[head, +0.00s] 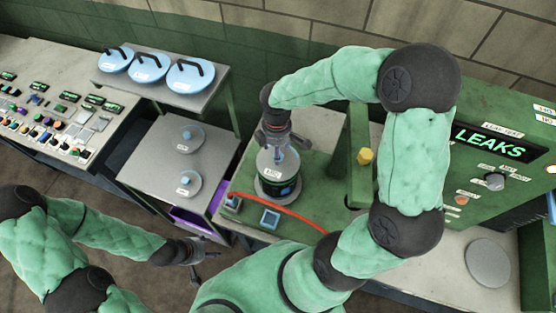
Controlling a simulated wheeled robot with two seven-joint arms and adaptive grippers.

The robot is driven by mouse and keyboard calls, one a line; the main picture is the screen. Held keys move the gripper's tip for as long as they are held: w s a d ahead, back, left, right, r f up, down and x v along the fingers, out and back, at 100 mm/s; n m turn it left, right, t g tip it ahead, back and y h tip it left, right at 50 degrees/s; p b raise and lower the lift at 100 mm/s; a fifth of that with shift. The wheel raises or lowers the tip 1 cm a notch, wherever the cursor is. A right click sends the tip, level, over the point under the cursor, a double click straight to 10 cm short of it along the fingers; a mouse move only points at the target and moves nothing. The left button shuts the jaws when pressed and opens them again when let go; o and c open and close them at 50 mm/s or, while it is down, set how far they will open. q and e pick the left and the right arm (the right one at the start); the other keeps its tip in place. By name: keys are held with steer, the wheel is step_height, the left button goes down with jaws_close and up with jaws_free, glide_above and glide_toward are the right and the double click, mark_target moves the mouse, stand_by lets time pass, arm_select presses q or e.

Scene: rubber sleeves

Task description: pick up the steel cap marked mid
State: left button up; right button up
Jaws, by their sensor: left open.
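Two round steel caps with small knobs and white labels lie on the grey table: the far cap (187,138) and the near cap (188,185). The labels are too small to read, so I cannot tell which is marked mid. My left gripper (206,266) is open and empty, low in front of the grey table and apart from both caps. My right gripper (279,149) points down over a canister (278,186) on the green bench, at a knob on its pale labelled top. I cannot tell whether its fingers grip that knob.
Three blue lids with black handles (148,68) stand on a raised shelf behind the caps. A button console (45,115) is at the left. A purple bin (195,222) sits under the grey table. A red hose (285,207) crosses the green bench, below the LEAKS panel (490,141).

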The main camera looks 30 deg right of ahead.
steer(key=shift+w+d+f, duration=0.1)
steer(key=shift+f, duration=0.15)
steer(key=f, duration=0.5)
steer(key=shift+d+p, duration=0.2)
steer(key=shift+p, duration=0.1)
steer(key=shift+a, duration=0.1)
steer(key=shift+c, duration=1.4)
jaws_close()
